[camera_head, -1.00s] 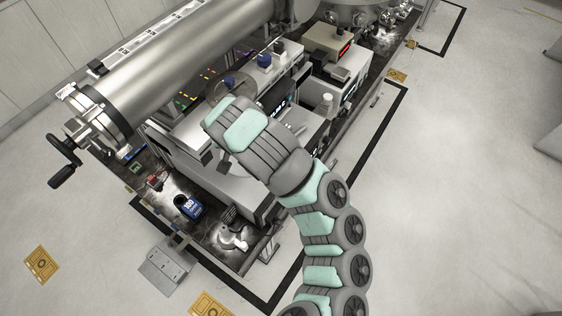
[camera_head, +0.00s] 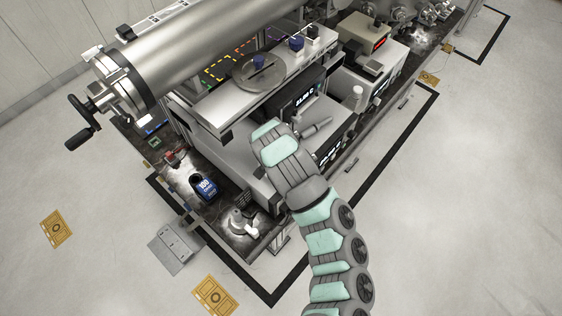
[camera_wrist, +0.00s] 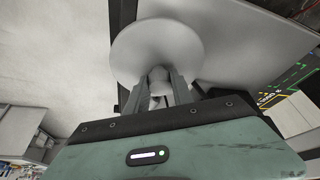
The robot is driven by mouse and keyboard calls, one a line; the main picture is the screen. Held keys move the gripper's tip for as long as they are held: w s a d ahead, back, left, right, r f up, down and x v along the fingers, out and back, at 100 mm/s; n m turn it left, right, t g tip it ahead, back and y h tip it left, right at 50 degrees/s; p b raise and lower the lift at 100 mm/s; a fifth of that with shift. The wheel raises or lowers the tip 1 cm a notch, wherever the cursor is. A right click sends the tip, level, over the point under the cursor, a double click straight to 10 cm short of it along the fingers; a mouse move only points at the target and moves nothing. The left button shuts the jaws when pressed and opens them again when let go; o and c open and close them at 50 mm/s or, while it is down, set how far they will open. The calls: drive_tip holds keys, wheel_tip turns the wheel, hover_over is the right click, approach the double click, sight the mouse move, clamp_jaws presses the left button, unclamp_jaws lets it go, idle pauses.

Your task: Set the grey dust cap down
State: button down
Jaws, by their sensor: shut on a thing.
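The grey dust cap (camera_wrist: 157,45) is a pale round disc with a small knob at its near side, seen in the wrist view. My gripper (camera_wrist: 159,76) is shut on this knob, with a dark finger on either side. The cap stands out in front of the fingers, over a pale flat surface and partly over the floor. In the head view my arm's end hides the gripper and the cap, above the near part of the white instrument housing.
A round grey plate with a blue piece (camera_head: 258,72) is on the raised white shelf behind my arm. A large metal cylinder (camera_head: 195,50) lies along the back. A blue "100" block (camera_head: 203,187) and a small metal fitting (camera_head: 240,224) stand at the front left.

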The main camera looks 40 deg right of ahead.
drive_tip(key=shift+f, duration=2.15)
drive_tip(key=shift+f, duration=0.15)
drive_tip(key=c, duration=1.1)
unclamp_jaws()
drive_tip(key=p+v, duration=0.2)
drive_tip(key=v, duration=1)
drive_tip(key=shift+d, duration=0.15)
